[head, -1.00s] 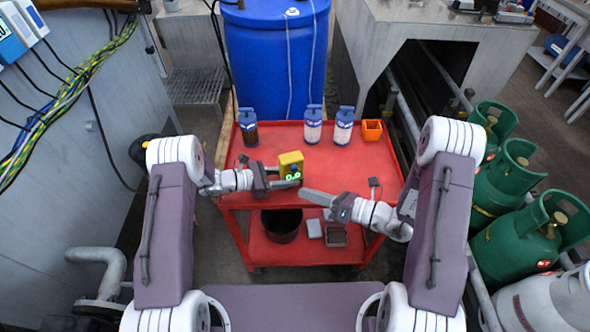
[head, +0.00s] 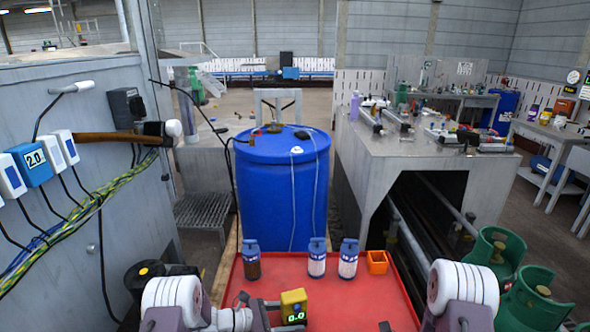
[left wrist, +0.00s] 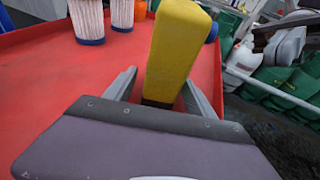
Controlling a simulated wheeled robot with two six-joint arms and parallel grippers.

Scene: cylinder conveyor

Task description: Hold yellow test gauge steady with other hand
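The yellow test gauge (head: 293,303) is upright at the front of the red table, its green display reading 0.0 in the head view. My left gripper (head: 272,312) is at its left side. In the left wrist view the yellow gauge (left wrist: 176,45) stands between the two fingers of my left gripper (left wrist: 160,85). Red tabletop shows between the left finger and the gauge, so the fingers look open around it; the right fingertip is partly covered by the gauge. The gauge's lower end is hidden by the gripper.
Three blue-capped bottles (head: 317,259) and an orange box (head: 377,262) stand along the far side of the red table (head: 285,268). A blue barrel (head: 282,195) is behind it. Green gas cylinders (head: 530,300) stand at right.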

